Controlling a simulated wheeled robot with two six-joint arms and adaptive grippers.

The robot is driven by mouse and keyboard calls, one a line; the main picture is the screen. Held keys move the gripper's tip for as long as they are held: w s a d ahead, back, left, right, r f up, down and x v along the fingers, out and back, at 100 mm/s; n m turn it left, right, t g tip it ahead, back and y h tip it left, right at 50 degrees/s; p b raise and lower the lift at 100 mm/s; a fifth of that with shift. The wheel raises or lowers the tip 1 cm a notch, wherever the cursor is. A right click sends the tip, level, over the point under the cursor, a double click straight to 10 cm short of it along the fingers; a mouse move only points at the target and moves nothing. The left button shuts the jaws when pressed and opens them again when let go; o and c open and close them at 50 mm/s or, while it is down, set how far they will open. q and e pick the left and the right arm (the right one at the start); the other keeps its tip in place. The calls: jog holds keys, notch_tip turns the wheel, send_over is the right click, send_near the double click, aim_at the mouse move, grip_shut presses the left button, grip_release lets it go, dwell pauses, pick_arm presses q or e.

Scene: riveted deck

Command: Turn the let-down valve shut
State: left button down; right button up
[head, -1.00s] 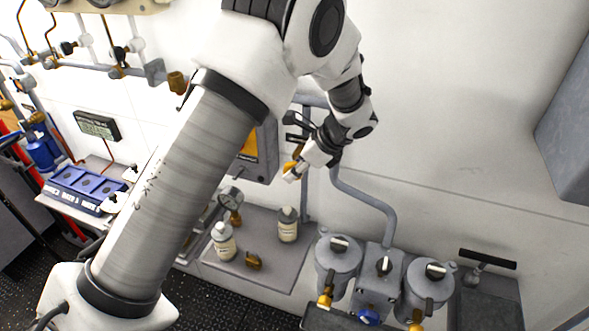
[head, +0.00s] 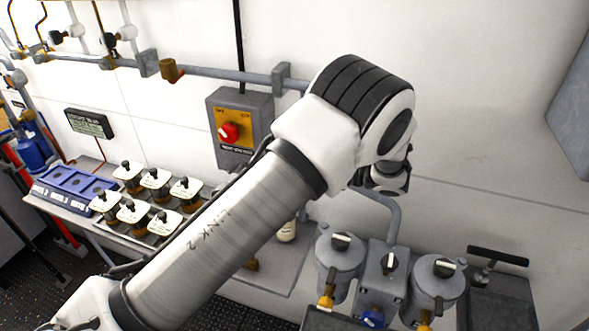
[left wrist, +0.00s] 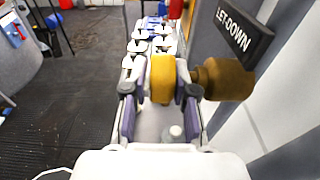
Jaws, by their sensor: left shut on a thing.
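In the left wrist view, the let-down valve has a yellow handle (left wrist: 163,78) on a brass body (left wrist: 222,79). A dark plate (left wrist: 236,36) reading LET-DOWN is beside it. My left gripper (left wrist: 161,90) is shut on the yellow handle, one finger on each side. In the head view, my left arm hides the gripper and the valve. My right gripper is in neither view.
A grey switch box (head: 238,150) with a red knob is on the wall. Several white-topped containers (head: 155,182) stand by a blue tray (head: 75,184). Two grey canisters (head: 339,262) (head: 437,282) are at lower right.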

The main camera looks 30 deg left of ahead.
pick_arm(q)
jog(key=shift+y+b, duration=0.35)
jog(key=shift+y, duration=0.25)
jog(key=c, duration=1.2)
grip_release()
jog(key=v, duration=0.7)
jog(key=shift+d, duration=0.3)
jog(key=shift+w+a, duration=0.1)
